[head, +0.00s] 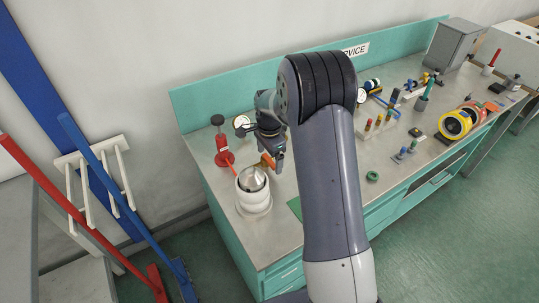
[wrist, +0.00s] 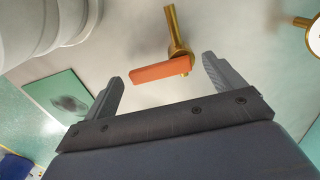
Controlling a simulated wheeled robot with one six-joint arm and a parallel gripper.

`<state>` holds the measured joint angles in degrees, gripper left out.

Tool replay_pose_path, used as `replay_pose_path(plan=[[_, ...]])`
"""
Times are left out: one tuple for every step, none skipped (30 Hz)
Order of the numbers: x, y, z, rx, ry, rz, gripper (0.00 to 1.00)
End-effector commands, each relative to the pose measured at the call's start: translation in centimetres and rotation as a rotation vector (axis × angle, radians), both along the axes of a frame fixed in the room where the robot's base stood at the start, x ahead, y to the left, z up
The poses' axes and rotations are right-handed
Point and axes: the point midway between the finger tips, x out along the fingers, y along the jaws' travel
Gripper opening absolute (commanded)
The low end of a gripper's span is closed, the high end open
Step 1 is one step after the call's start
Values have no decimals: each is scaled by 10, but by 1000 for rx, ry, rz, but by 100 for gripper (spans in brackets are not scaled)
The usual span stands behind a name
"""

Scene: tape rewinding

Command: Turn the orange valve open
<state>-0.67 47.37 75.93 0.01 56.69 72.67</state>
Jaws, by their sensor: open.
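The orange valve handle (wrist: 160,70) is a flat lever on a brass stem (wrist: 177,28) in the wrist view. In the head view the orange handle (head: 268,160) shows small beside my gripper, partly hidden by it. My gripper (wrist: 165,90) is open. Its two fingers stand to the left and right of the handle, with the handle a little beyond the line between the fingertips. No contact with the handle shows. In the head view my gripper (head: 277,165) is low over the left part of the bench.
A white cylindrical vessel with a metal bowl (head: 253,179) stands close to the left of my gripper. A red device (head: 222,151) and a round gauge (head: 241,121) stand behind. A green mat (wrist: 62,97) lies nearby.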

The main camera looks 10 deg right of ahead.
Motion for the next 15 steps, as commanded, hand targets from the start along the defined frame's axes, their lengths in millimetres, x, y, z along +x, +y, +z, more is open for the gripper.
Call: replay_pose_path(plan=[[0,0,-1,0,0,0,89],[0,0,-1,0,0,0,89],[0,0,-1,0,0,0,89],[0,0,-1,0,0,0,89],[0,0,-1,0,0,0,89],[0,0,-1,0,0,0,89],[0,0,-1,0,0,0,88],[0,0,-1,0,0,0,86],[0,0,-1,0,0,0,83],[0,0,-1,0,0,0,80],[0,0,-1,0,0,0,78],[0,0,-1,0,0,0,74],[0,0,0,0,0,0,72],[0,0,0,0,0,0,69],[0,0,0,0,0,0,66]])
